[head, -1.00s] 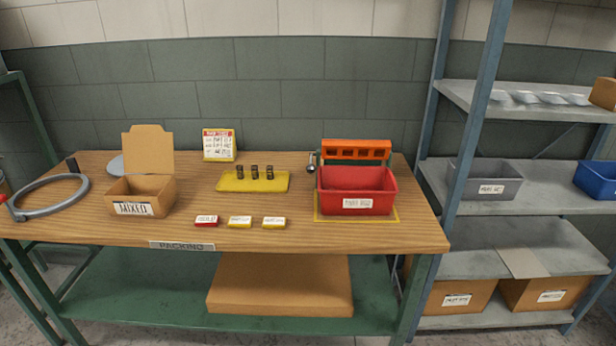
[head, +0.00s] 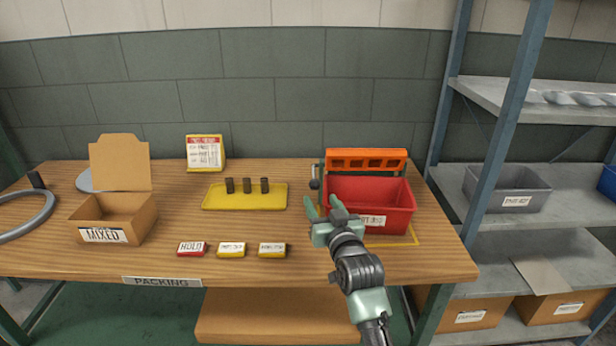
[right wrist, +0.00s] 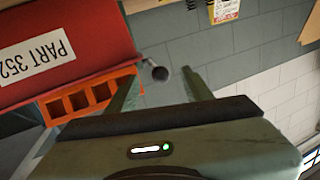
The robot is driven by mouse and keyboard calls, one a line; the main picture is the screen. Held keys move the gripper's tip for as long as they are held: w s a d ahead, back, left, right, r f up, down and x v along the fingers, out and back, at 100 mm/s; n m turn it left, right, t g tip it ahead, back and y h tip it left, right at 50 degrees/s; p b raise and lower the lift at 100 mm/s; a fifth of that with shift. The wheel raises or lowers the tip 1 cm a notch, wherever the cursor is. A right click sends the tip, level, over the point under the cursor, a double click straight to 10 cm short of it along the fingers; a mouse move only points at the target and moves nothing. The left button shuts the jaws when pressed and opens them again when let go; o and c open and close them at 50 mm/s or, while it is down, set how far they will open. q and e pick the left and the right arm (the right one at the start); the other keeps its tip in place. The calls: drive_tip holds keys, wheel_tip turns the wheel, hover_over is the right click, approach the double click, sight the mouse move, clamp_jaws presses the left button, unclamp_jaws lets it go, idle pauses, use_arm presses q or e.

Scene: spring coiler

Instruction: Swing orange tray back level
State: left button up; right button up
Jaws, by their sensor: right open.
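The orange tray (head: 366,160) with a row of square pockets is tipped up behind the red bin (head: 372,203) on the bench. In the right wrist view the orange tray (right wrist: 88,98) shows beside the red bin (right wrist: 62,50). A small crank with a dark round knob (head: 314,184) is at the tray's left end; the knob (right wrist: 160,74) also shows between my fingers in the right wrist view. My right gripper (head: 321,203) is open and empty, in front of the bin's left side and near the knob. My left gripper is not in view.
A yellow tray (head: 218,202) with dark springs stands left of the bin. Small labelled boxes (head: 231,250) line the front, and an open MIXED carton (head: 117,216) stands further left. A shelf upright (head: 513,130) rises at the right.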

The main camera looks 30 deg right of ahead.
sight(317, 189)
drive_tip(key=shift+w+d+r, duration=0.2)
drive_tip(key=shift+w+r, duration=0.1)
drive_tip(key=shift+r, duration=0.1)
drive_tip(key=x, duration=0.3)
drive_tip(key=shift+r, duration=0.3)
drive_tip(key=shift+p+x, duration=0.35)
drive_tip(key=shift+x, duration=0.85)
drive_tip(key=shift+w+d+f, duration=0.1)
drive_tip(key=shift+w+f, duration=0.1)
drive_tip(key=shift+w, duration=0.3)
drive_tip(key=c, duration=0.9)
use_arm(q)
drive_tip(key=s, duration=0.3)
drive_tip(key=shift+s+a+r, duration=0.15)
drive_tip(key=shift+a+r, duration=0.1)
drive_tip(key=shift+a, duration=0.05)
use_arm(e)
clamp_jaws()
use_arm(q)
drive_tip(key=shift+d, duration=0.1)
